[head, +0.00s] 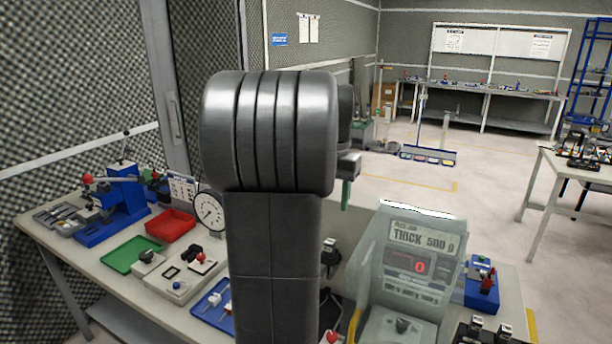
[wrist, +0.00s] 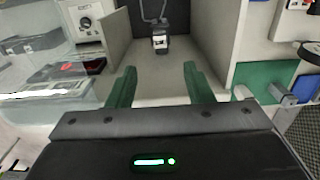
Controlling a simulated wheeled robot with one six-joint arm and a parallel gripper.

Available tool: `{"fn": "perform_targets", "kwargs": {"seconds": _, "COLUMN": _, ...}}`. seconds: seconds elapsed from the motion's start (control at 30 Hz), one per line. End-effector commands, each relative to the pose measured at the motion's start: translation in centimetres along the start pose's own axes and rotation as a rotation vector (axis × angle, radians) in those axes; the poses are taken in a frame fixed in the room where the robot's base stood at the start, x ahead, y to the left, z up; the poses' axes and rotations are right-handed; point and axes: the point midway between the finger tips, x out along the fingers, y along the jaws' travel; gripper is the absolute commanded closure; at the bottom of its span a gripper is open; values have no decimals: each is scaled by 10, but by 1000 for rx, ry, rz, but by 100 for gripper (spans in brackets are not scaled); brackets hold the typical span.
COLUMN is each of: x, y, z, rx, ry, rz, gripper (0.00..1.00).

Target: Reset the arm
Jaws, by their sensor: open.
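My gripper (wrist: 158,88) shows in the wrist view with two green fingers spread wide apart and nothing between them. Ahead of the fingers is a grey open-topped bay with a small black device (wrist: 160,42) on a cable standing at its back. In the head view my dark arm fills the middle and hides part of the bench.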

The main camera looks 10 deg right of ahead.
Motion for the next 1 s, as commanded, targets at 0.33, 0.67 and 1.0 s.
{"fn": "perform_targets", "kwargs": {"seconds": 0.33, "x": 60, "y": 0, "z": 1, "rx": 0, "ry": -5, "rz": 2, "gripper": 53}}
{"fn": "perform_targets", "kwargs": {"seconds": 0.67, "x": 118, "y": 0, "z": 1, "rx": 0, "ry": -4, "rz": 2, "gripper": 53}}
{"fn": "perform_targets", "kwargs": {"seconds": 1.0, "x": 128, "y": 0, "z": 0, "rx": 0, "ry": 0, "rz": 0, "gripper": 53}}
